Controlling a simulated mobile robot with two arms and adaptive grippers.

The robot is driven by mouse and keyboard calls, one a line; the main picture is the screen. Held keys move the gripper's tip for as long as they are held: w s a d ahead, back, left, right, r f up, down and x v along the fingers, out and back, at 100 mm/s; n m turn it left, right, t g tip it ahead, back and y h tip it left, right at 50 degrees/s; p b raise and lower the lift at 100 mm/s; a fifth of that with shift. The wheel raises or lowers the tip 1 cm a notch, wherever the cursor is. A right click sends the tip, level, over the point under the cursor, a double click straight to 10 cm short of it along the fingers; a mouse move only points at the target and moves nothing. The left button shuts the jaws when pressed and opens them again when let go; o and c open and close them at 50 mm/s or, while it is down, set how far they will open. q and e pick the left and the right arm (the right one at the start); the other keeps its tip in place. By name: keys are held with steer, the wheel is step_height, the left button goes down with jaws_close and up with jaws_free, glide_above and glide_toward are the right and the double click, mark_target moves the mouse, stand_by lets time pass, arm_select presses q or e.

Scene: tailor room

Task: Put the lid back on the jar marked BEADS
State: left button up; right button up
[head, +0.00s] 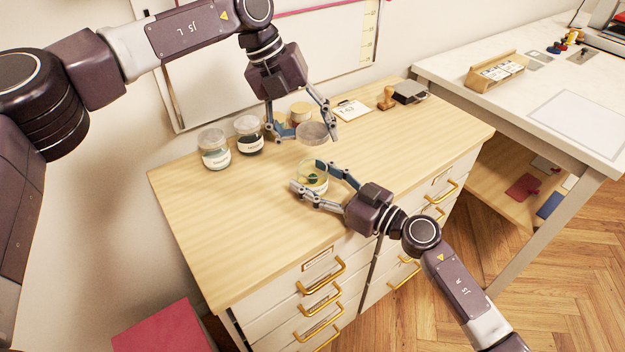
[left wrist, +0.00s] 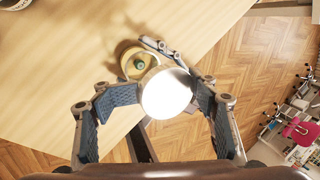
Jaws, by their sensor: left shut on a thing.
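A round lid (head: 312,132) is in my left gripper (head: 302,134), whose fingers are shut on its sides. The lid is in the air above and slightly behind the open jar; in the left wrist view the lid (left wrist: 167,93) is a glaring white disc. The open glass jar (head: 314,172) stands upright on the wooden top, with yellowish and dark contents; it also shows in the left wrist view (left wrist: 133,68), partly covered by the lid. Its label is not readable. My right gripper (head: 306,175) has its fingers on either side of this jar; whether they press on it is unclear.
A card (head: 352,110), a wooden stamp (head: 387,98) and a dark pad (head: 410,92) lie at the back right. The cabinet top's (head: 235,240) front left is clear.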

mark_target(310, 163)
steer(key=c, duration=1.3)
arm_select(q)
steer(key=shift+f, duration=2.45)
arm_select(e)
steer(key=shift+c, duration=0.2)
arm_select(q)
steer(key=shift+f, duration=0.1)
steer(key=shift+f, duration=0.75)
steer(key=shift+f, duration=0.6)
arm_select(e)
jaws_close()
